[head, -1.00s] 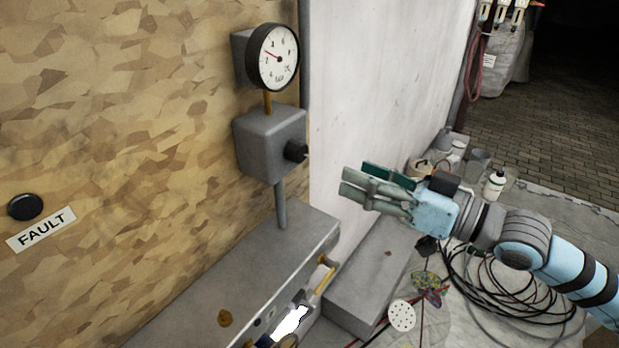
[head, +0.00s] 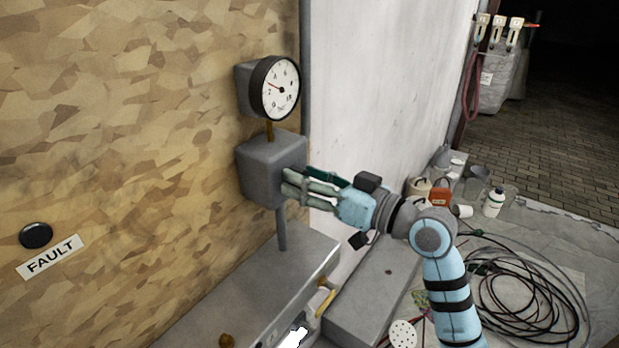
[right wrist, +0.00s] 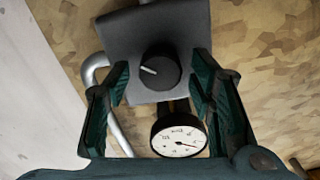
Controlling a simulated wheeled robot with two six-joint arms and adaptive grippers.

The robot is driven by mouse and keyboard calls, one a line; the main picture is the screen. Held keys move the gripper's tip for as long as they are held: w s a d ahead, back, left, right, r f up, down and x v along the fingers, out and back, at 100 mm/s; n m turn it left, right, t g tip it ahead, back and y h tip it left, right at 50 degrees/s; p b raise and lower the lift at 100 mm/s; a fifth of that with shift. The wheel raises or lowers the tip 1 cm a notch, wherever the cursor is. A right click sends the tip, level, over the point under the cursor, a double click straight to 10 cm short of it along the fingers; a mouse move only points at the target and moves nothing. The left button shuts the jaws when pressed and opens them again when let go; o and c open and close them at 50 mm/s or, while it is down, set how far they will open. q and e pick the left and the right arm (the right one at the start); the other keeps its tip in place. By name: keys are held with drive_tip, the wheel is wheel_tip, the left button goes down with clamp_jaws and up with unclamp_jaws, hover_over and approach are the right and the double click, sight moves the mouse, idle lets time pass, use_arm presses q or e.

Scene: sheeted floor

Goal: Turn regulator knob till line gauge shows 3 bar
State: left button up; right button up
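The grey regulator box (head: 262,165) is on the wooden wall, with the round line gauge (head: 274,88) above it. The gauge's red needle points to the upper left in the head view; its numbers are too small to read surely. My right gripper (head: 297,188) is at the right face of the box, and its fingers hide the knob there. In the right wrist view the black regulator knob (right wrist: 156,72), with a white mark, lies between the two open fingers, with gaps on both sides. The gauge (right wrist: 178,137) shows below it. My left gripper is not in view.
A grey ledge (head: 265,285) runs below the box, with a lower grey block (head: 372,290) beside it. Black cables (head: 520,300) lie on the sheeted floor at right. A FAULT label (head: 50,257) and black button (head: 36,235) are at left.

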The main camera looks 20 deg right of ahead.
drive_tip(key=c, duration=1)
drive_tip(key=shift+o, duration=0.2)
drive_tip(key=shift+m+p, duration=0.9)
drive_tip(key=shift+p, duration=0.15)
drive_tip(key=o, duration=1.1)
drive_tip(key=shift+o, duration=0.2)
drive_tip(key=v, duration=1.1)
drive_tip(key=shift+s+d, duration=0.2)
drive_tip(key=shift+s, duration=0.15)
